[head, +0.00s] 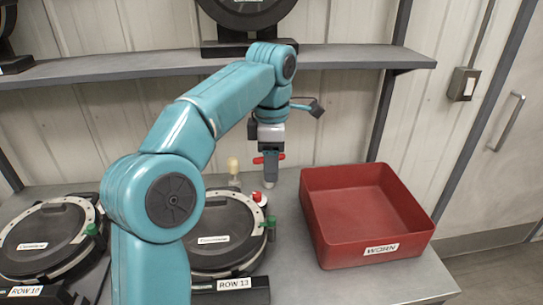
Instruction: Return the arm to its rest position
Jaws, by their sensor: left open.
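My left arm (190,135) is teal and rises from the bottom of the head view, bends over the bench and reaches toward the back wall. Its gripper (269,182) points down above the grey bench, behind the ROW 13 seed meter and left of the red bin. The jaws are seen nearly edge-on, so the gap between them is hard to make out; no held object shows. Small red parts stick out on both sides of the gripper. My right gripper is not in view.
The ROW 13 meter (213,240) has a red-and-white knob (259,198); a pale-topped peg (233,166) stands behind it. The ROW 10 meter (40,240) is left. An empty red WORN bin (365,205) is right. A shelf (140,67) runs above the bench.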

